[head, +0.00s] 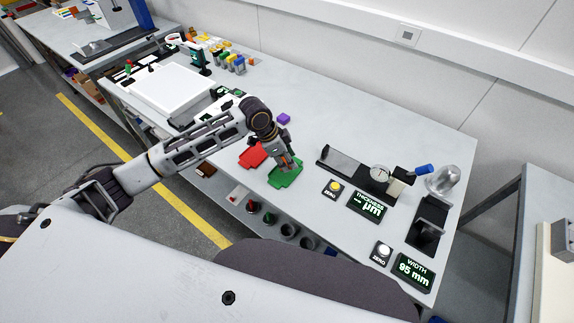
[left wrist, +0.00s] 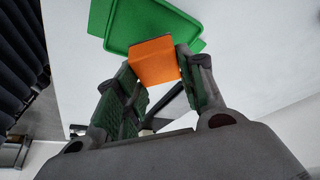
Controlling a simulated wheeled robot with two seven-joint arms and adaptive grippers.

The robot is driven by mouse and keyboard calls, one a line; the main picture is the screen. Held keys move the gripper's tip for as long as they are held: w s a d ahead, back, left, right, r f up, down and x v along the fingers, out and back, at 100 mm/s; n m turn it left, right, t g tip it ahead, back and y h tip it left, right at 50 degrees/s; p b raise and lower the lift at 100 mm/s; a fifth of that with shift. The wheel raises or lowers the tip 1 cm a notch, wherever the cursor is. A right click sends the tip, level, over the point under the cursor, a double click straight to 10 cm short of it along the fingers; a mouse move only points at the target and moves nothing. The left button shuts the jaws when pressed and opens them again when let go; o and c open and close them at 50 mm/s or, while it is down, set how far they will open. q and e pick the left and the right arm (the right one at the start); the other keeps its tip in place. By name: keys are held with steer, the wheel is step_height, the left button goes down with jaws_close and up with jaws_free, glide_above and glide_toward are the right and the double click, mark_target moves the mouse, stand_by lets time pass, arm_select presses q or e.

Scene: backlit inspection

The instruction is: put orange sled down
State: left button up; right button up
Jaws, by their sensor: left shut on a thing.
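The orange sled (left wrist: 155,61) is a small orange block between the fingers of my left gripper (left wrist: 158,80), which is shut on it. In the left wrist view it overlaps the edge of a green tray (left wrist: 112,33). In the head view my left gripper (head: 287,163) is over the green tray (head: 285,178), and only a sliver of orange shows at its fingertips. I cannot tell whether the sled touches the tray. My right gripper is in neither view.
A red tray (head: 252,155) lies left of the green one. A purple block (head: 284,118) lies behind them. To the right stand a thickness gauge (head: 380,174), its display (head: 369,205), a width display (head: 415,269) and a glass dome (head: 442,181). The table's front edge is close.

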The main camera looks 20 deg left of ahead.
arm_select(q)
steer(key=shift+f, duration=1.85)
steer(key=shift+f, duration=0.1)
steer(key=o, duration=1)
steer(key=v, duration=1.2)
